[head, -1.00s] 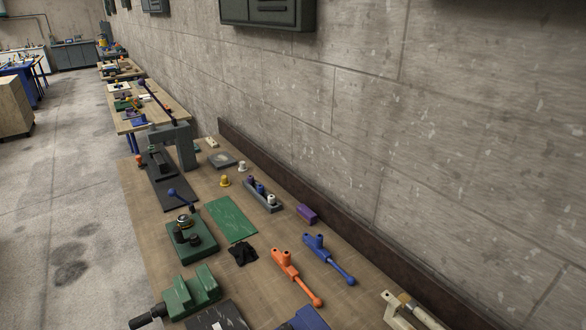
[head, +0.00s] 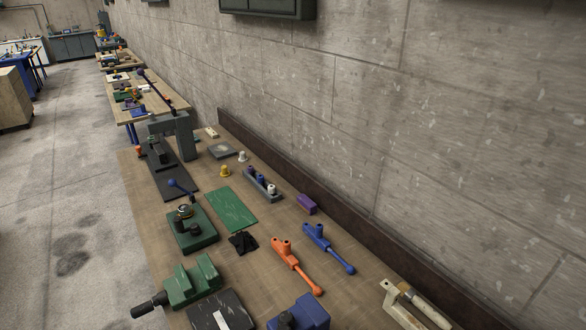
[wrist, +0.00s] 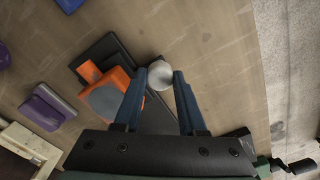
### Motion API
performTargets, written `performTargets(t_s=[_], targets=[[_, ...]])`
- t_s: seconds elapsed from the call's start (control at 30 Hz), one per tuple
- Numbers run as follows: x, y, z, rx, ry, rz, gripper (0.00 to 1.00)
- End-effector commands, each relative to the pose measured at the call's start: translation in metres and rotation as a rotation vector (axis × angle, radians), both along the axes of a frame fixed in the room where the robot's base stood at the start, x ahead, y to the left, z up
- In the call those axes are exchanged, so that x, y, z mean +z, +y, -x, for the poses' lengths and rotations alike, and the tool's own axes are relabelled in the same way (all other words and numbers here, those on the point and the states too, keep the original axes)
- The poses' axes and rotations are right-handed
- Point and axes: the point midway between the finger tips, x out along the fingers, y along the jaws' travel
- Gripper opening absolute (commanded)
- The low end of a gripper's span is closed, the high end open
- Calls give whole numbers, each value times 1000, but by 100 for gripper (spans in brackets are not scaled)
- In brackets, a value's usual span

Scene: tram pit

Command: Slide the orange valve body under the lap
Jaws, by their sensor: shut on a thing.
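The orange body lies just left of the left finger. I cannot tell whether the round piece is part of it. My gripper does not show in the head view. The head view shows an orange piece with a long ball-ended handle (head: 290,258) lying on the bench. I cannot tell which thing is the lap.
In the head view, a green vise (head: 190,284), a dark plate (head: 220,318) and a blue fixture (head: 305,312) stand at the front. The bench edge drops to floor at the left.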

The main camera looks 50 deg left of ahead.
Motion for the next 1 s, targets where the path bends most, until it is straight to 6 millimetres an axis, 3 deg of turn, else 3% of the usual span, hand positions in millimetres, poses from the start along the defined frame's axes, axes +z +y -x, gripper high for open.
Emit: performTargets(t_s=[0.2,0.47,0.5,0.63,1.0], targets=[[0,32,-3,3,-2,-1,0],[1,32,-3,0,-2,-1,0],[1,32,-3,0,-2,-1,46],[1,32,-3,0,-2,-1,69],[3,32,-3,0,-1,-2,70]])
